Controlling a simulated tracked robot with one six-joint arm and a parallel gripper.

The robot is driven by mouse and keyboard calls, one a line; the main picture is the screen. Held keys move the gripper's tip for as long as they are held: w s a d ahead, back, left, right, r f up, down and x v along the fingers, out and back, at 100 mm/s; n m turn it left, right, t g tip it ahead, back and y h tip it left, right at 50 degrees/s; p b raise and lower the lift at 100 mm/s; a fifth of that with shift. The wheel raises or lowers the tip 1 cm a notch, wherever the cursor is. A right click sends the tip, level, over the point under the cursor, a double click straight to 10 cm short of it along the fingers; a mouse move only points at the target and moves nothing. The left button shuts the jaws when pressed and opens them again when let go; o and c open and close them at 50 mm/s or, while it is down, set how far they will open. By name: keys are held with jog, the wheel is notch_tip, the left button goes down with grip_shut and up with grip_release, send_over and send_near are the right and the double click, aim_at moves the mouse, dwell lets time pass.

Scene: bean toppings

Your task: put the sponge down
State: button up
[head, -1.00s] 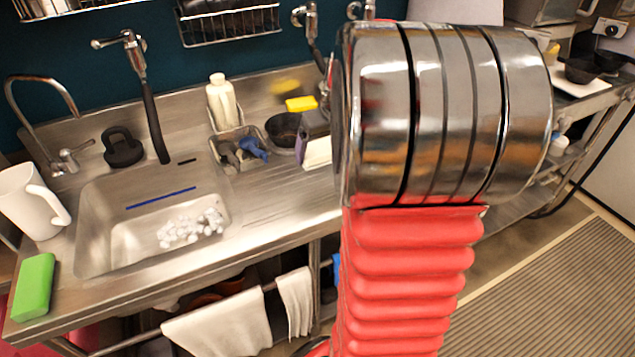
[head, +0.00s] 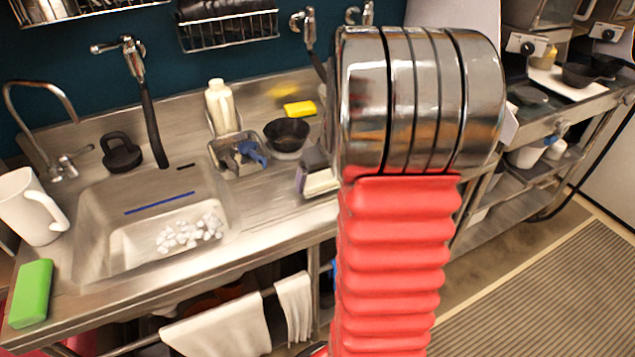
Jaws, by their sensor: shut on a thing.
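My gripper is hidden behind my own arm, so its fingers do not show. A small block, dark grey above and pale below (head: 320,184), shows at the left edge of the arm, just over the counter. It may be a held sponge or part of my gripper; I cannot tell which, or whether it touches the counter. A yellow sponge-like block (head: 299,108) lies at the back of the counter, behind a dark bowl (head: 287,136). A green sponge-like block (head: 31,291) rests on the counter's front left corner.
The steel sink (head: 98,240) holds several whitish pieces (head: 188,231). A white pitcher (head: 26,205) stands left of it. A cream bottle (head: 220,104) and a small bin (head: 239,152) stand behind it. The drainboard (head: 262,207) right of the sink is bare.

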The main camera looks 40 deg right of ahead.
jog(key=shift+f, duration=0.35)
jog(key=shift+f, duration=0.1)
jog(key=o, duration=1)
jog(key=v, duration=1.2)
